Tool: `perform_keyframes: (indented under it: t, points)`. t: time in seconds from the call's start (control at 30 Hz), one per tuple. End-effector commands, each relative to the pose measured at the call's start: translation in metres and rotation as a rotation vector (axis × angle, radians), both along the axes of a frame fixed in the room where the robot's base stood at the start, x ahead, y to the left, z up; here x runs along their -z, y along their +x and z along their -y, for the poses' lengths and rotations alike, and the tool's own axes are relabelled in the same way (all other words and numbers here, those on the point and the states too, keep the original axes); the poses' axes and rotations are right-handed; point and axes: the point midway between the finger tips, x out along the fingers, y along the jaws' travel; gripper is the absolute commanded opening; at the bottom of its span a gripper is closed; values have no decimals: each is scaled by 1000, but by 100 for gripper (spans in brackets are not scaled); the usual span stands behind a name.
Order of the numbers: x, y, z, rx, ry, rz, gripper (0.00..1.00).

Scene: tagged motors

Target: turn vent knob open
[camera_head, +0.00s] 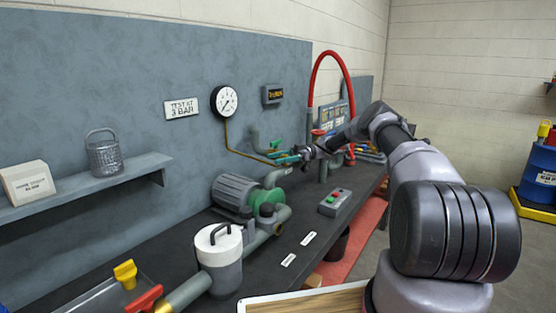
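My gripper (309,152) is at the far part of the bench, at the end of my arm, which reaches in from the right. It is small in the picture and its fingers cannot be made out as open or shut. A teal part (287,159) on the pipework lies just left of it; whether they touch cannot be told. A green fitting (275,144) is behind that, and a red-topped fitting (318,132) stands just beyond my gripper. I cannot tell which of these is the vent knob. My arm hides some of the pipework.
A pressure gauge (226,101) hangs on the grey panel, with a thin brass pipe below it. A green-and-grey motor pump (245,193), a white-topped canister (219,255) and a button box (335,203) stand on the dark bench. A red hose (331,58) arches behind my gripper.

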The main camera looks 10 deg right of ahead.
Motion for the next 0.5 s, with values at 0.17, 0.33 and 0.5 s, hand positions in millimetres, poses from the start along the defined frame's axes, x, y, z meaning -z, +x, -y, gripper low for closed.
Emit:
perform_keyframes:
  t: [0.17,0.33,0.5]
  points:
    - [0,0,1,0,0,-1,66]
    - [1,6,16,3,1,1,66]
    - [1,17,48,4,2,2,66]
